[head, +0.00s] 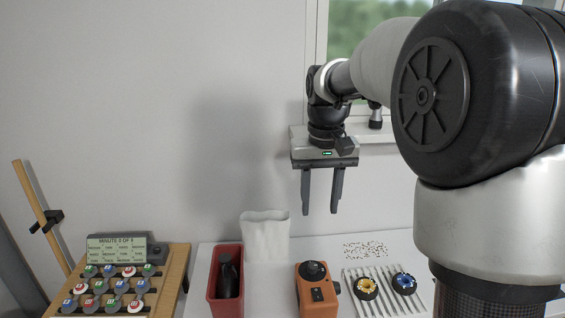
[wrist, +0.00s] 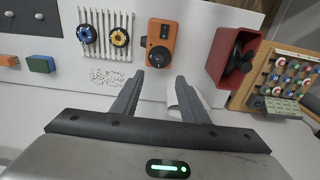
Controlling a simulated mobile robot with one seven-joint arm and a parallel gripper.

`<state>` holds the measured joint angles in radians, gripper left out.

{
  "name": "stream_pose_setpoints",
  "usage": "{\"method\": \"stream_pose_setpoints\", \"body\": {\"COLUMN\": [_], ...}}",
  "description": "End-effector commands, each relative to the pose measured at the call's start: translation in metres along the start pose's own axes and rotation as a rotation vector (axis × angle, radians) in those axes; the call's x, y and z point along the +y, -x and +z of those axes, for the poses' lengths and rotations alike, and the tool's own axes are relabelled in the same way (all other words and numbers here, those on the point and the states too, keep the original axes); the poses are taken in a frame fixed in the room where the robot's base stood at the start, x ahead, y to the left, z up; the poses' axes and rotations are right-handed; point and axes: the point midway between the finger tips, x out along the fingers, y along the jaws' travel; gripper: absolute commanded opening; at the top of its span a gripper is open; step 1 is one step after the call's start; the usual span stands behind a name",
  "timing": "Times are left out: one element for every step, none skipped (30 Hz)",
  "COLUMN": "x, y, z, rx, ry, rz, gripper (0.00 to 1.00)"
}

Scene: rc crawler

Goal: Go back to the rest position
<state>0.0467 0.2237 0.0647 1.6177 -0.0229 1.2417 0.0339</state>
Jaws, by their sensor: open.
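My gripper (head: 321,192) hangs in the air above the white table, its two dark fingers pointing down and apart, with nothing between them. In the wrist view my gripper (wrist: 155,92) also shows open and empty. The fingers are clear of all objects in the head view. My arm reaches in from the right of the head view.
The white table (head: 265,298) carries a red bin (head: 212,292) with a dark item, a white bag (head: 265,238), an orange device (head: 312,292) and a ribbed rack (head: 384,301) with a yellow and a blue ring. A wooden board (head: 176,275) with coloured discs stands left.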

Motion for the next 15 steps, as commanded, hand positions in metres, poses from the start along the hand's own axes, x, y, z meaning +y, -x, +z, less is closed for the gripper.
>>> {"method": "stream_pose_setpoints", "body": {"x": [0.000, 0.000, 0.001, 0.001, 0.001, 0.002, 0.002, 0.003, 0.003, 0.003, 0.004, 0.004, 0.004, 0.005, 0.005], "y": [0.026, 0.036, 0.049, 0.057, 0.064, 0.073, 0.078, 0.083, 0.088, 0.091, 0.092, 0.093, 0.093, 0.093, 0.092], "z": [0.018, 0.029, 0.045, 0.057, 0.069, 0.086, 0.098, 0.110, 0.127, 0.138, 0.149, 0.163, 0.173, 0.181, 0.191], "rx": [0.038, 0.060, 0.090, 0.112, 0.135, 0.165, 0.188, 0.211, 0.241, 0.262, 0.284, 0.311, 0.329, 0.346, 0.367], "ry": [0.002, 0.003, 0.005, 0.005, 0.006, 0.006, 0.007, 0.007, 0.008, 0.008, 0.008, 0.008, 0.008, 0.008, 0.008], "rz": [0.003, 0.005, 0.006, 0.007, 0.008, 0.009, 0.009, 0.008, 0.008, 0.007, 0.006, 0.004, 0.003, 0.001, -0.001], "gripper": [0.40, 0.40, 0.40, 0.40, 0.40, 0.40, 0.40, 0.40, 0.40, 0.40, 0.40, 0.40, 0.40, 0.40, 0.40]}}
